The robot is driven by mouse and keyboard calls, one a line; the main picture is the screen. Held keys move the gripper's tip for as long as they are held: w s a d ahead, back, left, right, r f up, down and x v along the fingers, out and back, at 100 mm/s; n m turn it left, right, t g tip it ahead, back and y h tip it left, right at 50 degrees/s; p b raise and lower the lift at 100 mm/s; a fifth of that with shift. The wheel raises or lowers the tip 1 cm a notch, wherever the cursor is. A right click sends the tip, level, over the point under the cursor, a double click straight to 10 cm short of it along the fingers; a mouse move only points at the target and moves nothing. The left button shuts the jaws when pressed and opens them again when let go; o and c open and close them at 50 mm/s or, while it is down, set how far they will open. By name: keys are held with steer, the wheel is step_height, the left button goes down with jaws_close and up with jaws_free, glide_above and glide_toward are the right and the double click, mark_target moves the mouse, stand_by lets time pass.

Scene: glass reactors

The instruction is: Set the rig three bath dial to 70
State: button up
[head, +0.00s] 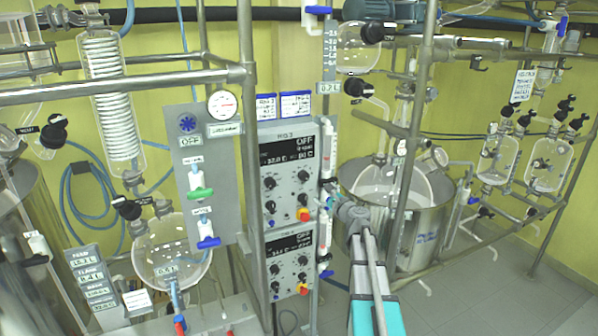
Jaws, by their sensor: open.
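Two grey control boxes hang one above the other at the centre. The upper box (287,165) has a small heading that seems to read RIG 3, a dark display (287,152) showing OFF and small digits, several black dials and a red-yellow knob (304,214). Which dial is the bath dial, and where its pointer stands, is too small to read. The lower box (290,262) looks alike. My arm comes up from the bottom, right of the boxes.
Vertical valve tubes (325,240) and steel frame posts stand close beside the boxes. A grey panel (203,180) with a gauge and green and blue valves is at left, above a round glass flask (172,250). A large steel bath (405,225) stands behind my arm. Floor is clear at right.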

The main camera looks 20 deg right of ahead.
mark_target(306, 177)
steer(key=shift+w+a+r, duration=0.1)
steer(key=shift+w, duration=0.15)
steer(key=w, duration=0.9)
steer(key=w+a, duration=0.1)
steer(key=w, duration=0.3)
steer(key=shift+w, duration=0.2)
steer(key=c, duration=1.2)
steer(key=shift+o, duration=0.2)
